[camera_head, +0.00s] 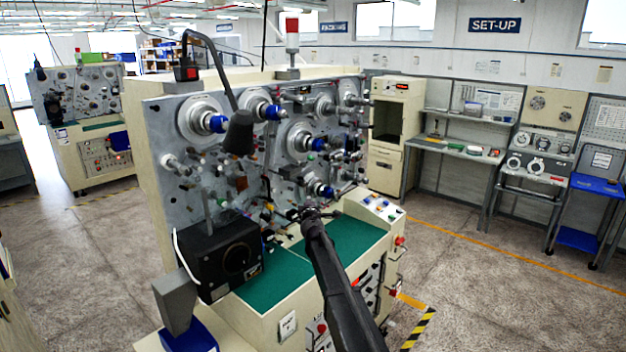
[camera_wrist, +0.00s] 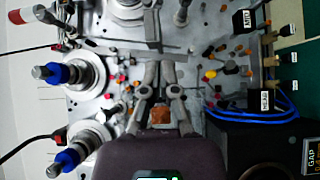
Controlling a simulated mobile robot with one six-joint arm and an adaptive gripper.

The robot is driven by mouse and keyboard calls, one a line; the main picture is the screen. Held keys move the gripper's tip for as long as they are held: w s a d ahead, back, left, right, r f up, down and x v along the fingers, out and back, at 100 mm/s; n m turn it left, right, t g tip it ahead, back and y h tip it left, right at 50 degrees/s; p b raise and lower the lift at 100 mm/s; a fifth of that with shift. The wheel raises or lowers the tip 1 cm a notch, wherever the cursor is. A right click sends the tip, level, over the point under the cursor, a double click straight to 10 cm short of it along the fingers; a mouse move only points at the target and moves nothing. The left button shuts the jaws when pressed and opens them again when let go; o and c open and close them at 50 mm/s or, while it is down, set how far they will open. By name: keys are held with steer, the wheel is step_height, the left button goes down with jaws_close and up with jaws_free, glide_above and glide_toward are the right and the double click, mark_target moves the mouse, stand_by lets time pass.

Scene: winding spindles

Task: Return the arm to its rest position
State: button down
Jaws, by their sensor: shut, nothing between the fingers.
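My gripper (camera_head: 308,213) is at the end of my dark arm, in front of the winding machine's panel (camera_head: 228,178) and above its green work surface (camera_head: 345,238). In the wrist view my gripper (camera_wrist: 161,68) points at the grey panel, its fingers shut with nothing held. Spindles with blue hubs (camera_wrist: 58,74) show on the left of that view. The gap between the fingertips and the panel is hard to judge.
A black box (camera_head: 222,258) with a dial stands at the left of the green surface. A black lamp (camera_head: 239,132) hangs before the panel. A second machine (camera_head: 88,125) stands at the back left, and benches (camera_head: 458,147) line the right wall. The floor at right is clear.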

steer(key=s+d+f+m+g+h+b, duration=0.85)
steer(key=s+d+f+m, duration=0.55)
steer(key=s+d+f, duration=0.7)
steer(key=s+f+m+g+y+b, duration=0.1)
steer(key=s+f+g+y+b, duration=0.1)
steer(key=s, duration=0.7)
steer(key=s+f+m+g+y+b, duration=0.2)
steer(key=s+f+g+b, duration=0.1)
steer(key=s+f, duration=0.4)
steer(key=s+f+m+g+y+b, duration=0.1)
steer(key=s+f+g+y+b, duration=0.1)
steer(key=s, duration=1.1)
step_height(320, 180, down, 3)
steer(key=shift+s+m+g+y+b, duration=0.15)
steer(key=shift+m+g+y+b, duration=0.25)
steer(key=shift+g, duration=0.85)
steer(key=shift+a, duration=0.15)
